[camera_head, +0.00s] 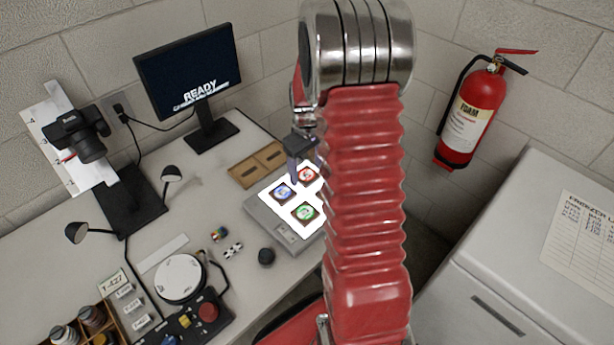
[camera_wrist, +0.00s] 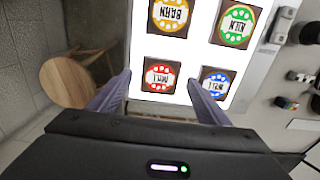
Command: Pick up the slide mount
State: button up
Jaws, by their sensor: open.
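Several square dark slide mounts lie flat on a lit white light box (camera_head: 265,212). In the wrist view they are red (camera_wrist: 160,76), blue (camera_wrist: 216,82), green (camera_wrist: 237,24) and orange (camera_wrist: 170,16). The head view shows the blue, red and green ones; my arm hides the orange one. My gripper (camera_wrist: 160,84) is open and empty. In the wrist view the red mount appears between its fingers, and the blue one is by the right finger. My gripper (camera_head: 296,172) shows partly in the head view. I cannot tell its exact height above the mounts.
A wooden tray (camera_head: 257,164) lies behind the light box. A monitor (camera_head: 188,72) and a camera stand (camera_head: 128,205) are at the back. A round wooden stool (camera_wrist: 72,82) is beside the table.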

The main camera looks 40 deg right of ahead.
aim_at(307, 175)
jog(key=shift+f, duration=0.6)
jog(key=c, duration=1.1)
jog(key=shift+r, duration=0.15)
jog(key=shift+c, duration=0.2)
notch_tip(307, 175, up, 10)
dwell(0.4)
